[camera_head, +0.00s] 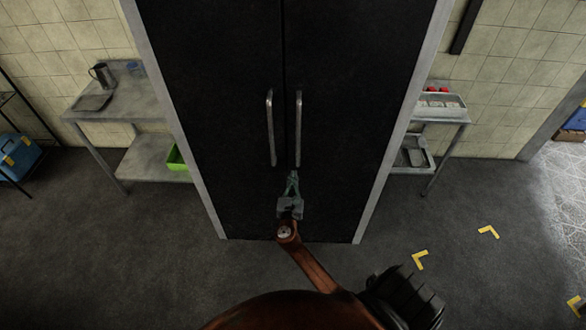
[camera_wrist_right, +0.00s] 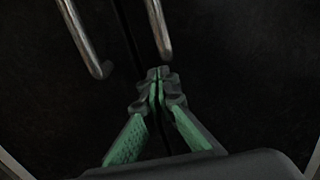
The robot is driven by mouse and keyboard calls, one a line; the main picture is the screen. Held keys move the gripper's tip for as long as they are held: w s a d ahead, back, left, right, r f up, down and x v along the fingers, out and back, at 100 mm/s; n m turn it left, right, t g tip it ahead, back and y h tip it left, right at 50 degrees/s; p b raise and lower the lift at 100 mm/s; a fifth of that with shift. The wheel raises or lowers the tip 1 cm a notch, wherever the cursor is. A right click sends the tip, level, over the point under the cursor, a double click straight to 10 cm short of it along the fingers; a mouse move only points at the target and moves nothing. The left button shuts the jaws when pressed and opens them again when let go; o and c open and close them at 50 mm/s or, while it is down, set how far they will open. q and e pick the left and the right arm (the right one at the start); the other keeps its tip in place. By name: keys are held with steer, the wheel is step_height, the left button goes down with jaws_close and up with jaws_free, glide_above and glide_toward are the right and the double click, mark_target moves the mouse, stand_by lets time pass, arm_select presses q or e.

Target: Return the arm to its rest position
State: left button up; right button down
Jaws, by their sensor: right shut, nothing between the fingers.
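My right gripper (camera_head: 293,178) is shut and empty in front of the tall black double doors (camera_head: 345,110), just below the lower ends of the two vertical metal handles. The left handle (camera_head: 270,128) and the right handle (camera_head: 298,128) stand side by side along the centre seam, and the doors look closed. In the right wrist view the shut fingertips (camera_wrist_right: 160,76) meet near the seam, with the left handle (camera_wrist_right: 88,42) and the right handle (camera_wrist_right: 158,28) above them. The fingers look apart from both handles. My left gripper is in neither view.
A metal side table (camera_head: 125,108) with a dark jug and a green bin (camera_head: 176,158) stands left of the doors. Another shelf (camera_head: 445,118) with trays stands right. A blue toolbox (camera_head: 18,155) is at far left. The grey floor (camera_head: 480,200) is open, with yellow corner marks.

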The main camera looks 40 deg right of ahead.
steer(key=v, duration=0.7)
steer(key=shift+a+f+b, duration=0.3)
steer(key=shift+a, duration=0.2)
